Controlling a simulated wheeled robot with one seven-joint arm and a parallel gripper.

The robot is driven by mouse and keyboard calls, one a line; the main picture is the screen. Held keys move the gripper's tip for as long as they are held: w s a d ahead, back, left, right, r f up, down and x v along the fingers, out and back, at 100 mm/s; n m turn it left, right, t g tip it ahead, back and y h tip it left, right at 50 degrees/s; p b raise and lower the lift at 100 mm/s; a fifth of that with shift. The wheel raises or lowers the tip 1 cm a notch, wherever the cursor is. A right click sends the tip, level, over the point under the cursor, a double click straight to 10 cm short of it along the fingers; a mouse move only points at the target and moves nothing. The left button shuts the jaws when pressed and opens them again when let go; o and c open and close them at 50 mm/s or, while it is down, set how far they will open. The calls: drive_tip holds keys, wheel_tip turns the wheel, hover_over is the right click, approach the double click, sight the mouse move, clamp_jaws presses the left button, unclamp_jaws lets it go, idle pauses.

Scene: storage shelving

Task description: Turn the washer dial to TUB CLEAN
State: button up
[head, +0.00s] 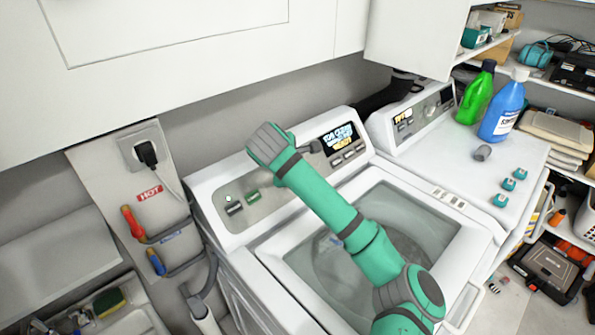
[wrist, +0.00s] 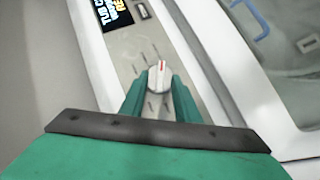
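The washer dial (wrist: 159,78), a pale knob with a red pointer line, shows in the wrist view. My gripper (wrist: 160,88) has its two green fingers at either side of the dial. I cannot tell whether they touch it or stand slightly clear. The dial's display (wrist: 112,12) shows "TUB C" in white and yellow text beside it, cut off by the frame edge. In the head view the washer (head: 240,222) has its display (head: 338,138) lit with similar text. My gripper (head: 272,148) is over the control panel there, and it covers the dial.
A second white machine (head: 415,140) stands to the right, with a green bottle (head: 476,95), a blue bottle (head: 503,108) and small teal pieces on top. A cabinet (head: 170,50) overhangs the panel. Hot and cold taps (head: 135,222) are at the left.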

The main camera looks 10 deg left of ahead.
drive_tip(key=v, duration=0.8)
drive_tip(key=shift+s+r, duration=0.25)
drive_tip(key=shift+s, duration=0.05)
drive_tip(key=shift+w, duration=0.1)
